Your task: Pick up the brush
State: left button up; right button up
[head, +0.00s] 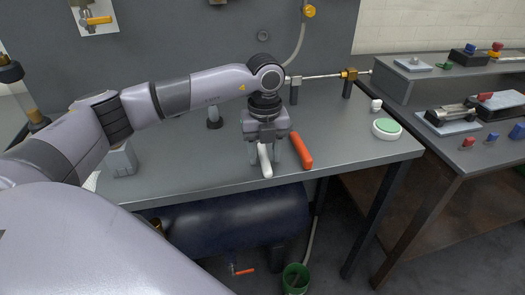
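My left gripper (268,158) points down low over the workbench, its two fingers apart. A white, handle-like thing (265,161) shows at the fingers, close to the bench's front edge; I cannot tell whether they touch it. An orange-red handle (302,150) lies just right of the fingers, apart from them. Bristles do not show, so I cannot tell which of these two is the brush. My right gripper is not in view.
The grey workbench (340,150) has free room right of the orange handle. A round white-and-green dish (386,129) stands near its right end. A metal rod in a stand (347,84) is behind. A dark tank (235,220) and a green bucket (295,279) are below.

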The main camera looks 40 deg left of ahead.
aim_at(265, 157)
pick_arm(q)
grip_shut()
notch_tip(265, 157, up, 20)
jog(key=p, duration=0.1)
jog(key=shift+p, duration=0.35)
